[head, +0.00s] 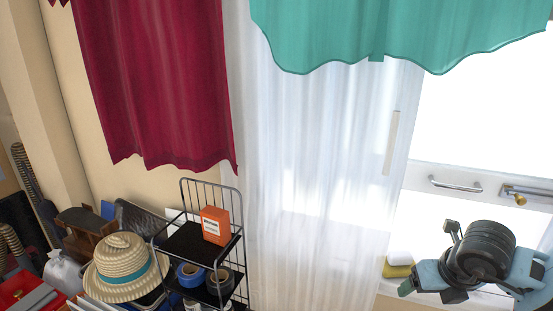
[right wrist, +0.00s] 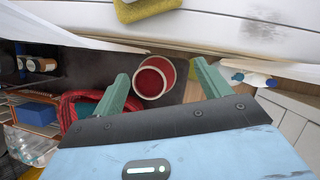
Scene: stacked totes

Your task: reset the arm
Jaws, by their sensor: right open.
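My right arm comes in at the lower right of the head view, pale blue with a black round joint. Its gripper (head: 428,260) is raised in front of the window sill, near a yellow sponge with a white top (head: 399,266). In the right wrist view the gripper (right wrist: 163,78) has its two green fingers spread apart, with nothing held between them. Red round containers (right wrist: 153,78) show beyond the gap, apart from the fingers. My left gripper is in neither view.
A black wire rack (head: 205,240) holds an orange box (head: 215,225) and tape rolls. A straw hat (head: 126,267) is left of it. White curtains (head: 310,180) hang behind, beside a window with a handle (head: 455,185). A red basket (right wrist: 70,105) shows in the wrist view.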

